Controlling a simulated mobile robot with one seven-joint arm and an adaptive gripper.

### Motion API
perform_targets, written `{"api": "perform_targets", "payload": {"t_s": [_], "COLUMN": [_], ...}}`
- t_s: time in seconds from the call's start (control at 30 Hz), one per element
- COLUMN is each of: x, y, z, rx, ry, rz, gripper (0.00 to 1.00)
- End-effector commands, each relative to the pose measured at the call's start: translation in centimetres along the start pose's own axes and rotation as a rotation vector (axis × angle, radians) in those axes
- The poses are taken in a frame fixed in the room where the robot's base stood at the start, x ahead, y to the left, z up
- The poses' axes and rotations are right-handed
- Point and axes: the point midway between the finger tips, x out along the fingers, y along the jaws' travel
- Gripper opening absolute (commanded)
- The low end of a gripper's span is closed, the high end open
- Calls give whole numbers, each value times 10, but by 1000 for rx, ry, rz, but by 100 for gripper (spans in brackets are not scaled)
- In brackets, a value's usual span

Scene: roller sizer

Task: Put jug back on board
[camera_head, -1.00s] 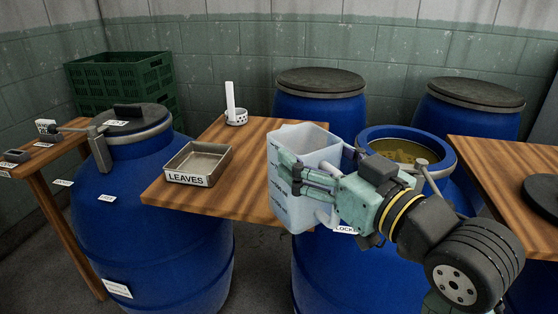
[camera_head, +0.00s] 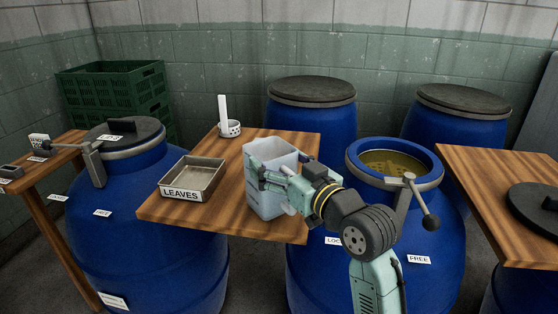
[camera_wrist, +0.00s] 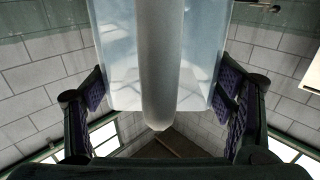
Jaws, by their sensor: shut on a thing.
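The jug (camera_head: 268,200) is a pale translucent square vessel, upright over the right front part of the wooden board (camera_head: 218,215). I cannot tell whether its base touches the board. My gripper (camera_head: 272,183) is shut on the jug from its right side. In the wrist view the jug (camera_wrist: 115,55) fills the upper middle, with its rounded handle (camera_wrist: 158,80) running down between my two purple-padded fingers (camera_wrist: 160,110). My gripper and forearm hide part of the jug's right side.
A metal tray labelled LEAVES (camera_head: 192,178) sits left of the jug. A white perforated cup with a white stick (camera_head: 230,128) stands behind. An open blue barrel (camera_head: 395,165) with a clamp lever (camera_head: 430,220) is to the right, a lidded barrel (camera_head: 125,215) to the left.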

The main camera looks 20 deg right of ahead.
Motion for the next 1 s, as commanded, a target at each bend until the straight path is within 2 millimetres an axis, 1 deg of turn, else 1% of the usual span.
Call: {"api": "perform_targets", "payload": {"t_s": [0.17, 0.37, 0.4, 0.67, 1.0], "x": [0, 0, 0, 0, 0], "y": [0, 0, 0, 0, 0], "z": [0, 6, 4, 4, 2], "rx": [-1, -1, -1, 0, 0], "ry": [1, 1, 0, 0, 0], "rz": [0, -1, 0, 0, 0], "gripper": [15, 15, 79, 96, 96]}}
